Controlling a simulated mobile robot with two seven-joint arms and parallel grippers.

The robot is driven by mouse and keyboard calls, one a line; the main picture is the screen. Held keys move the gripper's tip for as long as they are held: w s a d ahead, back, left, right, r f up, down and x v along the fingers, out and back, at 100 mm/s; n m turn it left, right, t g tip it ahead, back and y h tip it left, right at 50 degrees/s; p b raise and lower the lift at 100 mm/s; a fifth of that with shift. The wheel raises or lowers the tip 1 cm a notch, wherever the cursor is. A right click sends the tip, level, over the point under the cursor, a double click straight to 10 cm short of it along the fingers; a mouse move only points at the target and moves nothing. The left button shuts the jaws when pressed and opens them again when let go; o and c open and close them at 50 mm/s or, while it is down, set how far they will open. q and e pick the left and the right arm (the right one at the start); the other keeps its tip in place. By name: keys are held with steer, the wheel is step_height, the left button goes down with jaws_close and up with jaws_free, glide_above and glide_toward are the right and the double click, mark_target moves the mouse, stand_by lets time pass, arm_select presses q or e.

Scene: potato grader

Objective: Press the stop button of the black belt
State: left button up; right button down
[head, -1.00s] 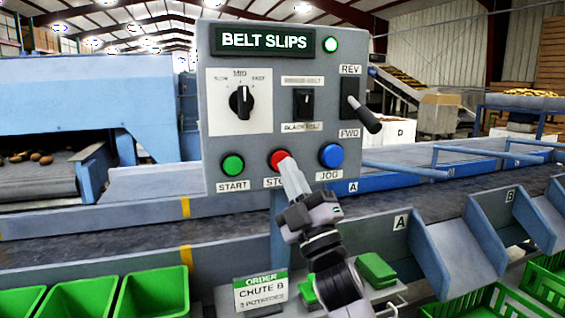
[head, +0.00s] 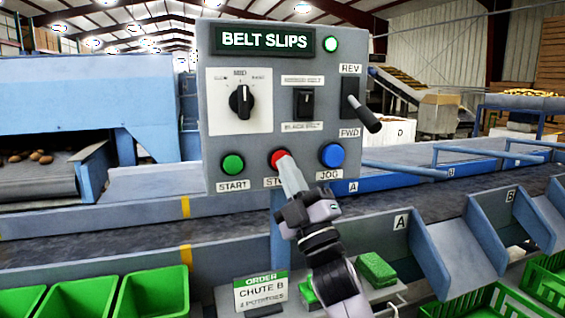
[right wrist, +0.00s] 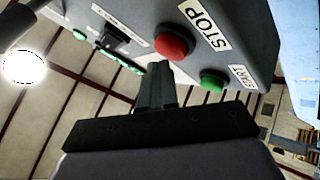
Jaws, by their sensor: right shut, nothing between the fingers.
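The grey control panel (head: 215,135) stands in the middle of the head view. Its red stop button (head: 276,156) sits between the green start button (head: 233,164) and the blue jog button (head: 333,156). My right gripper (head: 287,165) is shut and empty, its tips at the stop button and overlapping its lower part. In the right wrist view the stop button (right wrist: 174,42) shows just beyond the fingertips (right wrist: 158,68); I cannot tell whether they touch. A selector switch (head: 304,103) sits between two belt labels, the lower reading black belt. My left gripper is not in view.
A black lever (head: 364,115) sticks out at the panel's right. The dark belt (head: 100,233) runs behind. Green bins (head: 155,293) and an order card (head: 261,293) stand in front.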

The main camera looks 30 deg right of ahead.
steer(key=shift+w+d, duration=0.15)
steer(key=shift+w, duration=0.3)
stand_by(0.7)
stand_by(0.4)
steer(key=shift+s+a, duration=0.2)
steer(key=shift+s, duration=0.7)
steer(key=shift+s+a+p, duration=0.15)
steer(key=shift+s+a, duration=0.05)
steer(key=shift+s, duration=0.6)
steer(key=shift+s+a+p, duration=0.2)
steer(key=shift+s, duration=0.65)
steer(key=shift+s+a+p, duration=0.15)
steer(key=shift+s+a, duration=0.05)
steer(key=shift+s, duration=0.6)
